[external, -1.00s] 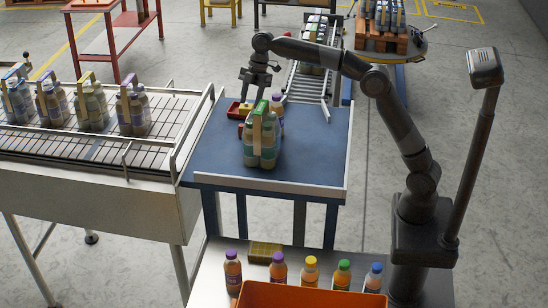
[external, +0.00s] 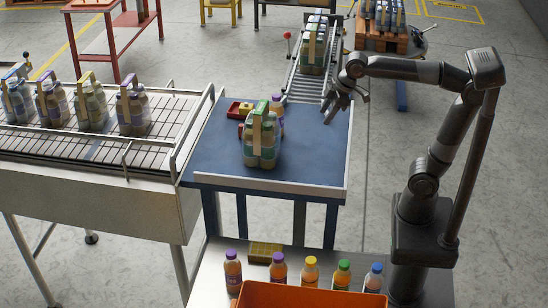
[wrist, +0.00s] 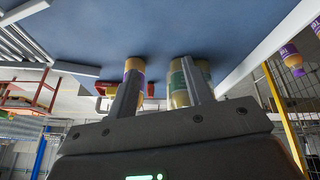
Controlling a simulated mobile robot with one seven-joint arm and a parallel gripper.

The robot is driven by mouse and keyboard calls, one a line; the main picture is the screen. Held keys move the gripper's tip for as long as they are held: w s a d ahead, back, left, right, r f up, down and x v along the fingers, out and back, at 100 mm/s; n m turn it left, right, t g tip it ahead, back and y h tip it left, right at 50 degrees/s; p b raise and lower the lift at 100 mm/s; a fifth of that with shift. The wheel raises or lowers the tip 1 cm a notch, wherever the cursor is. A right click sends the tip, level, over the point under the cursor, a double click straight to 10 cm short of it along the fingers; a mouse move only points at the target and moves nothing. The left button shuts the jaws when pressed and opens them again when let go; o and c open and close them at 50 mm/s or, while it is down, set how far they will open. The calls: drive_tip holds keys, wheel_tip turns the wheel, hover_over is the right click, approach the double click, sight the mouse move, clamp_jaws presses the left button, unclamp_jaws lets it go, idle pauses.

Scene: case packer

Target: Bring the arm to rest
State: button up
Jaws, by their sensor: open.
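My gripper (external: 333,104) is open and empty, at the end of my bent arm. In the external view it hangs above the right back corner of the blue table (external: 212,165). A carried pack of bottles (external: 261,140) with a green and tan handle stands upright on that table, left of my gripper and apart from it. In the wrist view the two fingers (wrist: 160,88) are spread. Bottles with purple and teal labels (wrist: 180,85) show behind and between them, partly hidden by the fingers.
A red tray (external: 236,108) lies behind the pack. A roller conveyor (external: 303,86) with more packs leads to the table's back. A conveyor (external: 70,140) with several packs is at the left. Loose bottles and an orange crate (external: 310,296) are in front. The table's right side is clear.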

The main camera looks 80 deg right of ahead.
drive_tip(key=s+d+f+m, duration=0.2)
drive_tip(key=s+f+m, duration=0.1)
drive_tip(key=s+f, duration=1)
drive_tip(key=shift+s+m+t, duration=0.3)
drive_tip(key=shift+s, duration=0.3)
drive_tip(key=shift+f, duration=0.1)
